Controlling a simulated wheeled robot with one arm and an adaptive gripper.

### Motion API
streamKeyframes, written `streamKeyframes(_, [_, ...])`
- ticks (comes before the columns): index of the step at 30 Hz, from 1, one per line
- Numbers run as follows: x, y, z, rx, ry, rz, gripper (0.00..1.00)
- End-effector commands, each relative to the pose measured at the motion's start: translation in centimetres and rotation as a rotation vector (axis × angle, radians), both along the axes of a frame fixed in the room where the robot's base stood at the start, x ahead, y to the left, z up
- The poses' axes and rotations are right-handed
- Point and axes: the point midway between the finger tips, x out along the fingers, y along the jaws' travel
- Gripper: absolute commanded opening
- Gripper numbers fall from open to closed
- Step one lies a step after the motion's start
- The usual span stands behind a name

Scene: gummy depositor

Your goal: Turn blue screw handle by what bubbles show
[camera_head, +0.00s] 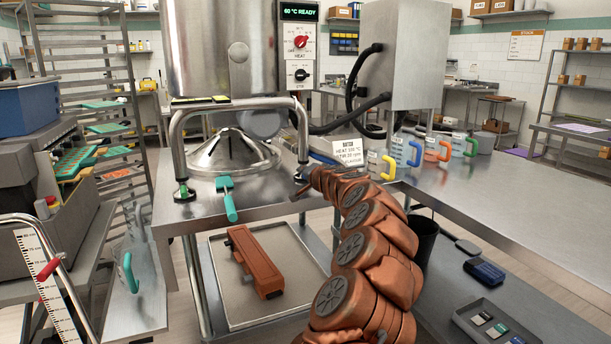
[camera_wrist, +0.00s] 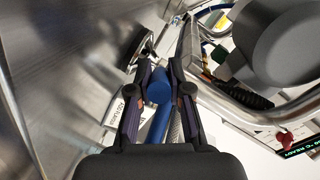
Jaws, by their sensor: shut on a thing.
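In the wrist view, the blue screw handle (camera_wrist: 158,92) is a round-ended blue bar between the two dark fingers of my gripper (camera_wrist: 158,84). The fingers are closed on it from both sides. In the head view, my copper-coloured arm reaches to the kettle's frame, and my gripper (camera_head: 303,182) is small and mostly hidden there; the blue handle cannot be made out. The steel kettle (camera_head: 215,50) stands above a conical steel part (camera_head: 232,150). No bubbles can be made out in either view.
A display (camera_head: 300,11) reads "60 °C READY" above a red HEAT knob (camera_head: 301,41) and a black knob (camera_head: 302,75). A batch card (camera_head: 352,151) stands near my arm. Coloured-handled jugs (camera_head: 408,149) stand right. A teal-handled tool (camera_head: 228,198) lies at the table's front edge.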

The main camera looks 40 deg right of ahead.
Motion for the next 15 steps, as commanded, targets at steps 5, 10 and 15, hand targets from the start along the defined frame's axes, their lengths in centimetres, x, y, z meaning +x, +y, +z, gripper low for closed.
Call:
streamKeyframes(5, [0.01,0.03,0.01,0.000,0.000,0.001,0.22])
streamKeyframes(10, [0.01,0.03,0.01,0.000,0.000,0.001,0.40])
streamKeyframes(15, [0.01,0.02,0.00,0.001,0.000,0.002,0.44])
